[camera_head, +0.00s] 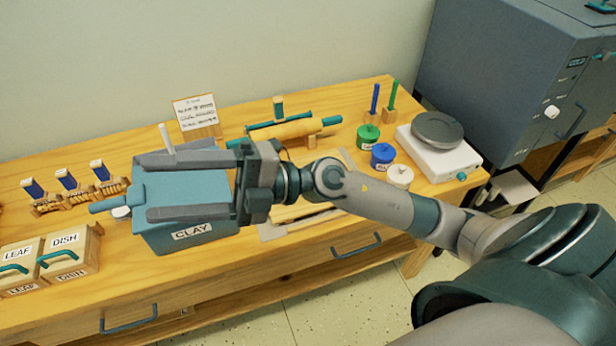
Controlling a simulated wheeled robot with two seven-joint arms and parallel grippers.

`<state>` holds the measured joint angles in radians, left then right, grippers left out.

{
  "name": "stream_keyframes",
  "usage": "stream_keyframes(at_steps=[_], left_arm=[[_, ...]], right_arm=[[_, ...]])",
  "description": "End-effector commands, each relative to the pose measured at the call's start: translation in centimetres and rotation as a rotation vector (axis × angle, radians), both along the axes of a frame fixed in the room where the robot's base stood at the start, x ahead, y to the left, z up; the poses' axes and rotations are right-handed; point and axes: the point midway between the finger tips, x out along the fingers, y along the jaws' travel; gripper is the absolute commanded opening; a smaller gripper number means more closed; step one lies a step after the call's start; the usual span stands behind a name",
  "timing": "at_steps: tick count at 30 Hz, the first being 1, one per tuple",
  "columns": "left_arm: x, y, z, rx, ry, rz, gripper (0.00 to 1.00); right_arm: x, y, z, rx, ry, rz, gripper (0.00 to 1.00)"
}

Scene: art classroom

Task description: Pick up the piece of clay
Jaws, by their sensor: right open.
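A teal box labelled CLAY (191,233) stands on the wooden table, left of the picture's middle. My right gripper (143,187) reaches in from the right and is over the box, its two fingers spread wide and pointing left. Only the teal surface of the box shows between the fingers. I cannot make out a separate piece of clay. Part of the box's top is hidden by the fingers and gripper body. My left gripper is not in view.
Boxes labelled LEAF and DISH (66,254) stand at the left, near several blue-handled stamps (68,180). A rolling pin (295,129) lies behind my arm. Coloured jars (382,157) and a white scale (440,155) stand right. A grey kiln-like cabinet (520,70) is beyond.

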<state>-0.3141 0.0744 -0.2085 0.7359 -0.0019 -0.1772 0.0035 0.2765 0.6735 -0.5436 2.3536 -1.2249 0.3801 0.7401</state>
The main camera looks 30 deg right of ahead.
Motion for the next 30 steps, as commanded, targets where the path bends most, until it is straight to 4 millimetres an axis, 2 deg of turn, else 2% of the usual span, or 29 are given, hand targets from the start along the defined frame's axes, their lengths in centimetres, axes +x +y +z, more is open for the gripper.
stream_keyframes(at_steps=[4, 8, 11, 14, 15, 17, 18, 21, 24, 27, 30], left_arm=[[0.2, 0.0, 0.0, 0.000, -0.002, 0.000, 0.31], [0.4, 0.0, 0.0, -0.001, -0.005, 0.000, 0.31], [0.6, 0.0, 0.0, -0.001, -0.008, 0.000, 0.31], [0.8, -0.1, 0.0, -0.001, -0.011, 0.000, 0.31], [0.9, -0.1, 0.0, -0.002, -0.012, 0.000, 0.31], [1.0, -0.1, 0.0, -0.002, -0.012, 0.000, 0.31], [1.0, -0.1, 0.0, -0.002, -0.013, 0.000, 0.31], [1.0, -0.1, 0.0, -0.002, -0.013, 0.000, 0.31], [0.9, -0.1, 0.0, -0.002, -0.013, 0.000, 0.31], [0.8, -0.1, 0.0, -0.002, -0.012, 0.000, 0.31], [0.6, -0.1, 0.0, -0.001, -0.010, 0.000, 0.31]], right_arm=[[-1.9, 0.5, -4.5, -0.337, -0.108, 0.134, 0.62], [-1.7, -1.8, -9.4, -0.657, -0.151, 0.187, 0.62], [-0.4, -5.3, -12.8, -0.913, -0.157, 0.183, 0.62], [1.6, -10.3, -15.3, -1.171, -0.138, 0.136, 0.62], [2.5, -12.6, -15.9, -1.271, -0.124, 0.105, 0.62], [3.8, -16.2, -16.4, -1.414, -0.096, 0.048, 0.62], [4.6, -18.6, -16.5, -1.502, -0.072, 0.006, 0.62], [6.1, -24.0, -15.9, -1.681, -0.013, -0.106, 0.62], [7.0, -28.0, -15.0, -1.801, 0.039, -0.201, 0.62], [7.3, -30.4, -14.3, -1.867, 0.073, -0.262, 0.62], [7.4, -31.2, -13.9, -1.891, 0.086, -0.285, 0.62]])
